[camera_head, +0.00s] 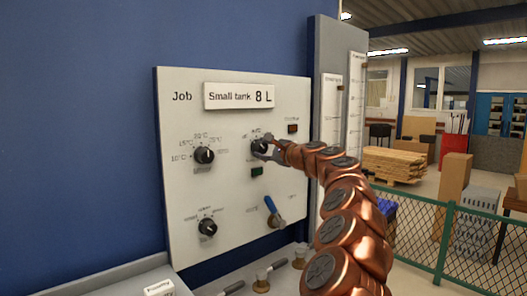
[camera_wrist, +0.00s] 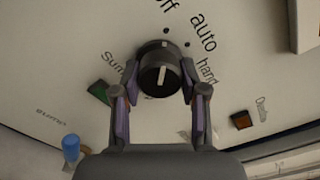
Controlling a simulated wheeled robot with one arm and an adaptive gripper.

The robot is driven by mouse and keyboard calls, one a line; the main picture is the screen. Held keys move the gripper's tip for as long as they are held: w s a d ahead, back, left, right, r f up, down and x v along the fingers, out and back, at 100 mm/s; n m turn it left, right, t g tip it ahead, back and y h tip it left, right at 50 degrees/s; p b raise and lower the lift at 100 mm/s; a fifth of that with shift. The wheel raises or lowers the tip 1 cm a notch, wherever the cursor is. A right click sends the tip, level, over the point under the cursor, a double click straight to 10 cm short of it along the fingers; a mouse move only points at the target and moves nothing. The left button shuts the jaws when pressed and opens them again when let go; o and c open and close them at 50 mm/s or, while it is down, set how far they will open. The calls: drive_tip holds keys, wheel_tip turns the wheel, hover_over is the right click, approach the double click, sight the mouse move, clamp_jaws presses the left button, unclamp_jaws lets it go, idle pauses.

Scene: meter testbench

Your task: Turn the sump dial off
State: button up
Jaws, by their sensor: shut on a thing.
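The sump dial (camera_head: 257,146) is a round black knob on the white panel (camera_head: 180,240). In the wrist view the sump dial (camera_wrist: 160,75) has a white line on its face, pointing up roughly at the dot by "off". The "auto" and "hand" marks lie to its right, and "Sump" is partly hidden at its left. My gripper (camera_head: 267,150) is at the panel, shut on the dial. In the wrist view my gripper (camera_wrist: 153,85) has one finger on each side of the knob.
A temperature dial (camera_head: 204,155) and another black dial (camera_head: 208,227) are to the left. A blue-handled lever (camera_head: 272,209) sits below. A green light (camera_head: 257,171) and a dark red light (camera_head: 293,128) flank the sump dial. A sign reads "Small tank 8 L" (camera_head: 239,97).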

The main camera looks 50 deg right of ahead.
drive_tip(key=o, duration=1.1)
drive_tip(key=shift+o, duration=0.2)
drive_tip(key=shift+s, duration=0.15)
drive_tip(key=s+a, duration=0.1)
drive_tip(key=s, duration=1)
drive_tip(key=shift+s+a, duration=0.2)
drive_tip(key=shift+s, duration=0.15)
